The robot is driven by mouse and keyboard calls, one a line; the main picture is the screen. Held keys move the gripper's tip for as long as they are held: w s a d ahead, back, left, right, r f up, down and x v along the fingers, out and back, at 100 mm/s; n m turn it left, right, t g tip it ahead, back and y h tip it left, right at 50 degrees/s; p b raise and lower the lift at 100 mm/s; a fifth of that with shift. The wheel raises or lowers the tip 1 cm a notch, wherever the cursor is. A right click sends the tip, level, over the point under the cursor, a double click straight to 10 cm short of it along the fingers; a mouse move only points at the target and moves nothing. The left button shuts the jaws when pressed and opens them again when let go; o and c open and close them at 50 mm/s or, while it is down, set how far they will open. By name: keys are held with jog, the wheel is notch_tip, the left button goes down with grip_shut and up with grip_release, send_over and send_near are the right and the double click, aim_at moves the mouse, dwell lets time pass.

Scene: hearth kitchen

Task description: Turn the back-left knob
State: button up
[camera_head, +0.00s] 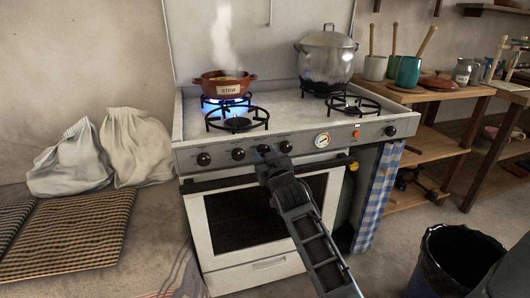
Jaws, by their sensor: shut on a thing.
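My gripper (266,159) is at the stove's front panel, shut on a dark knob, the third from the left, which it mostly hides. Two black knobs, the leftmost (203,159) and the second (238,154), are to its left. Another black knob (286,147) is just to its right. The marks by the knobs are too small to read, and the held knob's angle is hidden. On the white stove (190,128), a blue flame (229,101) burns at the back-left burner under a brown pot labelled STEW (226,82), which steams.
A large lidded metal pot (327,60) stands at the back right. The front-left burner (237,124) and front-right burner (355,106) are bare and unlit. A checked blue cloth (378,195) hangs right of the oven. A dark bin (455,262) stands at lower right. White sacks (137,147) lie left.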

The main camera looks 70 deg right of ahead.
jog(key=n+p, duration=0.3)
jog(key=n, duration=0.2)
jog(key=shift+r+n, duration=0.15)
jog(key=shift+n, duration=0.15)
jog(key=n+p, duration=0.2)
jog(key=n, duration=0.3)
jog(key=shift+n, duration=0.3)
jog(key=shift+f+p, duration=0.2)
jog(key=shift+p, duration=0.1)
jog(key=o, duration=1.1)
jog(key=shift+c, duration=0.2)
jog(key=b+v, duration=0.2)
jog(key=v, duration=0.6)
